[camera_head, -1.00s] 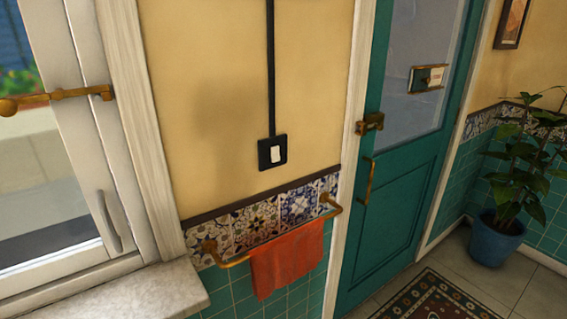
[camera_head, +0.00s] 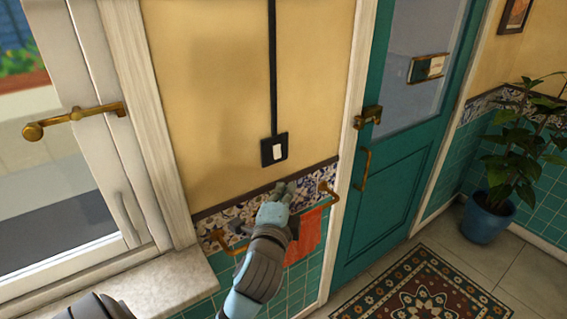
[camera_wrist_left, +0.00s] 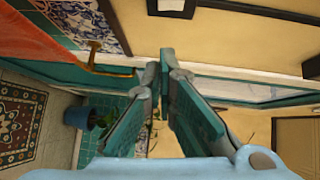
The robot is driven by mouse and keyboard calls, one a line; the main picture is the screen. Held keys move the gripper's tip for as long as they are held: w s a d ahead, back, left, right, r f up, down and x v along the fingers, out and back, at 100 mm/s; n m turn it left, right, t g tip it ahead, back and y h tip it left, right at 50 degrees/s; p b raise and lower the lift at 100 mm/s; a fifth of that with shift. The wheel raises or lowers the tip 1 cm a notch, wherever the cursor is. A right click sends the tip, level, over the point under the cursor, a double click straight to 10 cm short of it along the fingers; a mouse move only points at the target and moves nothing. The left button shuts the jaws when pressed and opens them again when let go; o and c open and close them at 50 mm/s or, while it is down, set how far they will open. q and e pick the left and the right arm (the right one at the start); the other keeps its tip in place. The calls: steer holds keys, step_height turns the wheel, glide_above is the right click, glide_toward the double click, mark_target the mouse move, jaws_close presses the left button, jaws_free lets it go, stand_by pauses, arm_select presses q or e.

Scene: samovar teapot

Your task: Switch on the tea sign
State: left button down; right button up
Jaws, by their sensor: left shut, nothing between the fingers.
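A black-framed switch with a white rocker (camera_head: 274,150) is on the yellow wall at the foot of a black cable conduit (camera_head: 271,70). In the left wrist view, the switch (camera_wrist_left: 172,7) is cut off at the top edge. My left gripper (camera_head: 285,188) is just below the switch, in front of the patterned tile band, and appears apart from the switch. In the left wrist view its fingertips (camera_wrist_left: 165,68) are together with nothing between them. No lit tea sign shows. My right gripper is not in view.
A brass rail (camera_head: 325,196) with an orange towel (camera_head: 303,240) is beside and behind my left gripper. A window with a brass handle (camera_head: 75,120) and stone sill (camera_head: 150,285) are at left. A teal door (camera_head: 385,200) and potted plant (camera_head: 490,220) stand at right.

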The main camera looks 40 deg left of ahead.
mark_target(277, 152)
arm_select(q)
steer(key=s+a+x, duration=0.1)
steer(key=a+x, duration=0.1)
steer(key=x, duration=1.1)
steer(key=shift+s+a+f, duration=0.2)
steer(key=shift+s+a, duration=0.05)
steer(key=shift+d, duration=0.1)
steer(key=shift+w+a+f+m+t+b, duration=0.25)
steer(key=shift+a+m+t+b, duration=0.15)
steer(key=shift+b, duration=0.25)
steer(key=shift+s, duration=0.1)
steer(key=shift+d, duration=0.1)
